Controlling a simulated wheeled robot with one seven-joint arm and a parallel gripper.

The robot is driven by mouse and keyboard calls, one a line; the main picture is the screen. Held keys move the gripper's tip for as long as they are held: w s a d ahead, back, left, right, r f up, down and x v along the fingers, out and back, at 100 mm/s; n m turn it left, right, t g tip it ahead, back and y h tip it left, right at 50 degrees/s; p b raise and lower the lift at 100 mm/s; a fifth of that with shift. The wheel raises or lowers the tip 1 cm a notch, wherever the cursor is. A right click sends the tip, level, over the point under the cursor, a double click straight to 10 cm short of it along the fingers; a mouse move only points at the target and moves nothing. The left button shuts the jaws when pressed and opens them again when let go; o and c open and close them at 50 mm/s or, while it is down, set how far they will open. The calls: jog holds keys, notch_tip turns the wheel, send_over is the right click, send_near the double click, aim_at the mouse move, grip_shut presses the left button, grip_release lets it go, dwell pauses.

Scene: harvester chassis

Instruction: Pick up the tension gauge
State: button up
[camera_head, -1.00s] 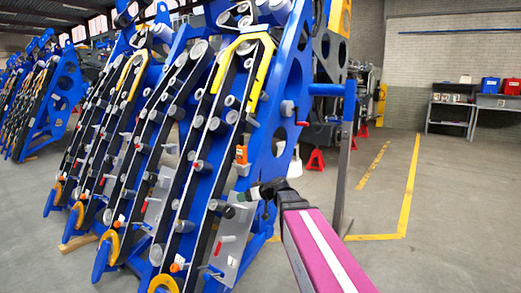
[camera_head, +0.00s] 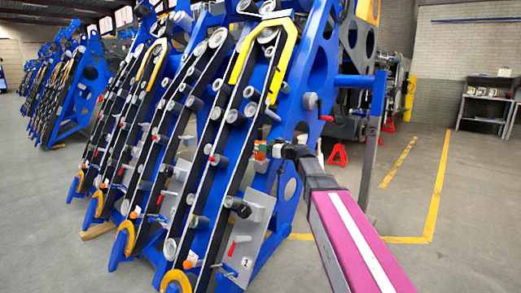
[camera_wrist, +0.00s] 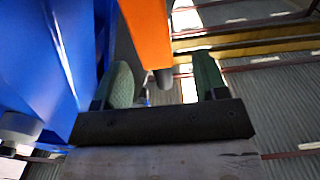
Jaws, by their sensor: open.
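The tension gauge appears to be the small orange piece (camera_head: 261,149) at the side of the blue chassis frame in the head view. In the wrist view it is a large orange body (camera_wrist: 147,32) with a grey tip, pointing down between the fingers. My gripper (camera_head: 268,151) is at the orange piece and partly covers it in the head view. In the wrist view my gripper (camera_wrist: 164,82) is open, with one green-padded finger on each side of the grey tip. I cannot tell whether either finger touches it.
The blue chassis frame (camera_head: 318,62) stands close on the left, with belts, rollers and a grey plate (camera_head: 250,232) low down. A blue panel (camera_wrist: 45,60) is close to the left finger. Open floor (camera_head: 470,230) lies to the right.

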jog(key=x, duration=0.4)
jog(key=shift+w+d, duration=0.1)
jog(key=shift+w, duration=0.25)
jog(key=shift+w+a, duration=0.2)
jog(key=shift+a, duration=0.2)
jog(key=shift+c, duration=0.3)
jog(key=c, duration=1.1)
jog(key=shift+c, duration=0.2)
jog(key=shift+r, duration=0.1)
